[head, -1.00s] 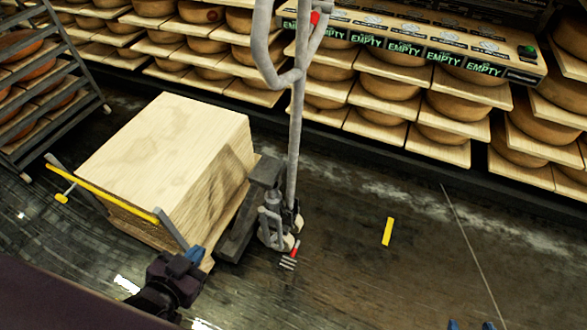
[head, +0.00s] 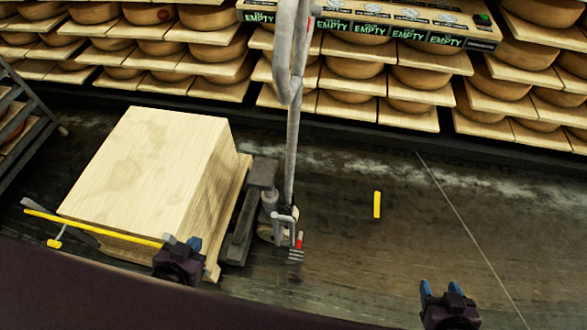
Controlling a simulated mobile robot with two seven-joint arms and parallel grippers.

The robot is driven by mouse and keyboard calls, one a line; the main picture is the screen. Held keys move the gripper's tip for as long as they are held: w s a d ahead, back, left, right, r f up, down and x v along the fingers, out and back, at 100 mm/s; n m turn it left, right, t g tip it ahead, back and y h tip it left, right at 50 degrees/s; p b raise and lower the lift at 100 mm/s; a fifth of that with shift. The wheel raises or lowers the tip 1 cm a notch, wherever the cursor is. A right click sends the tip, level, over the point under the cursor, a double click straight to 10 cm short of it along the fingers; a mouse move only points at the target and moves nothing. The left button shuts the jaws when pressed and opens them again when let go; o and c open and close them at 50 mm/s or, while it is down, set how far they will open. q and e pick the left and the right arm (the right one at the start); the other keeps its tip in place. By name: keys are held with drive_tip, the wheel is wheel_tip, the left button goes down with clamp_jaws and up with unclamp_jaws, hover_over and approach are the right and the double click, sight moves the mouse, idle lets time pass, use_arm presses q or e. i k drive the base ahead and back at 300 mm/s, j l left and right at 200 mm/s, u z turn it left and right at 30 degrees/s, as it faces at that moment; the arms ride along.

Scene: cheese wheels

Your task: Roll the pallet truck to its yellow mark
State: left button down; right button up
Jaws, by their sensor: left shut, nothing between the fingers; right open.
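The grey pallet truck (head: 292,130) stands left of the middle in the head view, its handle upright and its wheels at the floor. My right gripper (head: 440,289) is open and empty, low at the right, clear of the truck.
Shelves of cheese wheels (head: 355,68) line the back wall, with a row of "EMPTY" signs (head: 370,33). A yellow bar (head: 90,222) runs along the stack's near side. A grey rack (head: 25,120) stands at far left. The floor around the mark is clear.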

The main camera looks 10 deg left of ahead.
sight(274, 226)
drive_tip(key=u, duration=0.6)
drive_tip(key=l+u, duration=0.4)
drive_tip(key=k+l+u, duration=0.2)
drive_tip(key=l+u, duration=0.2)
drive_tip(key=k+l+u, duration=0.2)
drive_tip(key=l, duration=0.2)
drive_tip(key=k+l+u, duration=0.2)
drive_tip(key=l, duration=0.15)
drive_tip(key=k+l, duration=0.25)
drive_tip(key=l, duration=0.15)
drive_tip(key=k+l, duration=0.2)
drive_tip(key=l, duration=0.5)
drive_tip(key=i+l, duration=0.1)
drive_tip(key=l, duration=0.3)
drive_tip(key=u, duration=0.05)
